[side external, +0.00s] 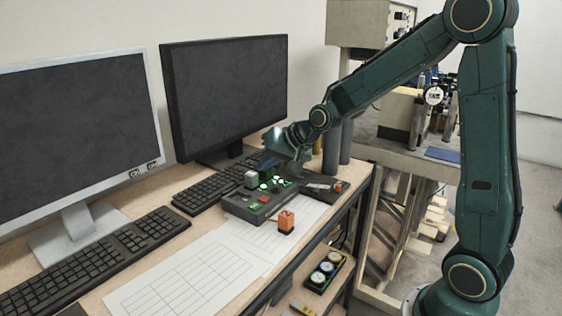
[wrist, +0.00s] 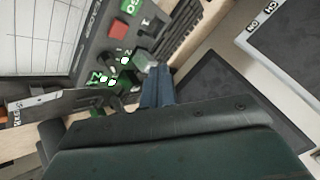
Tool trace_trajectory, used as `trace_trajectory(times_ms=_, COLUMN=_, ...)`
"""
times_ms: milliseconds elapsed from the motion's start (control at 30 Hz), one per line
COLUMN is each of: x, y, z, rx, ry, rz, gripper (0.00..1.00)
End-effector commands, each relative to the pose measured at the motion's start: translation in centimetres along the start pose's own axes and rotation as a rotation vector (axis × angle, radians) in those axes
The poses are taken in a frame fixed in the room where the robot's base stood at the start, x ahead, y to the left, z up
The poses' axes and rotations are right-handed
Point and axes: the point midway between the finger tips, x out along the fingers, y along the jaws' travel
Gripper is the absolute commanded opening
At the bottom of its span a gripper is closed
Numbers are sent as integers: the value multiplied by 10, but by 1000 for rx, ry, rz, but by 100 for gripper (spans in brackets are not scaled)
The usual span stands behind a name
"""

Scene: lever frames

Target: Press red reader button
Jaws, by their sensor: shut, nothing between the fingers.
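A dark control box (side external: 243,210) sits on the desk with a red square button (side external: 265,198), a green button (side external: 253,206) and several lit green buttons. In the wrist view its red square button (wrist: 118,31) and green button (wrist: 131,6) show at the top. A flat dark device (side external: 318,186) right of the box carries a small red or orange button (side external: 338,186). I cannot tell which is the reader. My gripper (side external: 266,168) is shut and empty above the box's back side. Its fingers in the wrist view (wrist: 156,72) point near the grey block, apart from the red square button.
Two monitors (side external: 225,90) and keyboards (side external: 105,255) line the back and left. Dark cylinders (side external: 331,150) stand behind my gripper. The desk's front edge is close.

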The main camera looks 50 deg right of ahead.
Motion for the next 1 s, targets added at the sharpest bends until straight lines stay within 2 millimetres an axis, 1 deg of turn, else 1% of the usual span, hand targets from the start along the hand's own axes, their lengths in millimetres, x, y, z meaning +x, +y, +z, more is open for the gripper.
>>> trace_trajectory(times_ms=33, x=4, y=4, z=4, rx=1, ry=-4, rz=3, gripper=0)
trace_trajectory(times_ms=500, x=37, y=27, z=27, rx=2, ry=-3, rz=2, gripper=0)
trace_trajectory(times_ms=700, x=44, y=32, z=33, rx=1, ry=-2, rz=1, gripper=0)
trace_trajectory(times_ms=1000, x=46, y=34, z=34, rx=0, ry=0, rz=1, gripper=0)
